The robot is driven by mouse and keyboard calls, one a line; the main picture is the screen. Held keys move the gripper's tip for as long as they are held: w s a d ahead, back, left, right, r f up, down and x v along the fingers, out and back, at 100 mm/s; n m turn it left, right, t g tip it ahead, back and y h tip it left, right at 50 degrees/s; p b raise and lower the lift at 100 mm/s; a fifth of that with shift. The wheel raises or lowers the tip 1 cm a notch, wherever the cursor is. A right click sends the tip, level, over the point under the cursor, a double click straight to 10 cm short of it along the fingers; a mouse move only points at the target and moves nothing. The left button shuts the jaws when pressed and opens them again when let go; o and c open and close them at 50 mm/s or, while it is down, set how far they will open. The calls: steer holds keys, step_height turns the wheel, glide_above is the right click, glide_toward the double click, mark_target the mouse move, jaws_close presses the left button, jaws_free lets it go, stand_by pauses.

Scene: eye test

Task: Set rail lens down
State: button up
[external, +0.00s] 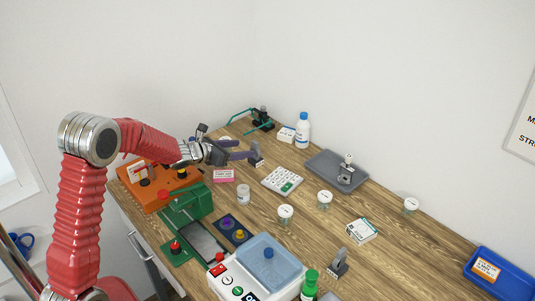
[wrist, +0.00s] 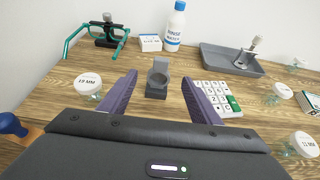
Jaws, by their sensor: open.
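A small dark grey upright piece (wrist: 158,80), which looks like the rail lens, stands on the wooden table between and just beyond my fingertips in the wrist view. It also shows in the external view (external: 257,158), partly behind my fingers. My gripper (wrist: 159,76) is open, with one purple finger on each side of the piece and a visible gap on both sides. In the external view my gripper (external: 249,149) is low over the far left part of the table. I cannot tell the lens itself clearly.
A white keypad (wrist: 218,98) lies close right of my fingers. A white-lidded jar (wrist: 88,84) stands to the left. A water bottle (wrist: 175,27), a grey tray (wrist: 216,60) and a teal-armed stand (wrist: 106,32) are behind. A blue bin (external: 500,275) sits far right.

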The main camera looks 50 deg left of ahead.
steer(key=s+d+r+m+g+h, duration=0.1)
steer(key=s+d+r+m+h, duration=0.15)
steer(key=d+r+m, duration=0.4)
steer(key=s+d+r+m+h, duration=0.2)
steer(key=s+d+r+m, duration=0.15)
steer(key=d, duration=0.65)
steer(key=s+d+r+m+g+h, duration=0.2)
steer(key=s+d+m+g, duration=0.2)
steer(key=s+d+m, duration=0.65)
steer(key=s+d+m+g+y, duration=0.25)
steer(key=s+m, duration=0.55)
steer(key=s, duration=0.5)
steer(key=s+a+f+m+y, duration=0.2)
steer(key=s+a+m+y, duration=0.2)
steer(key=s+m, duration=0.3)
steer(key=s, duration=0.5)
steer(key=shift+a+f, duration=0.15)
steer(key=shift+a, duration=0.25)
steer(key=shift+o, duration=0.6)
steer(key=shift+m, duration=0.25)
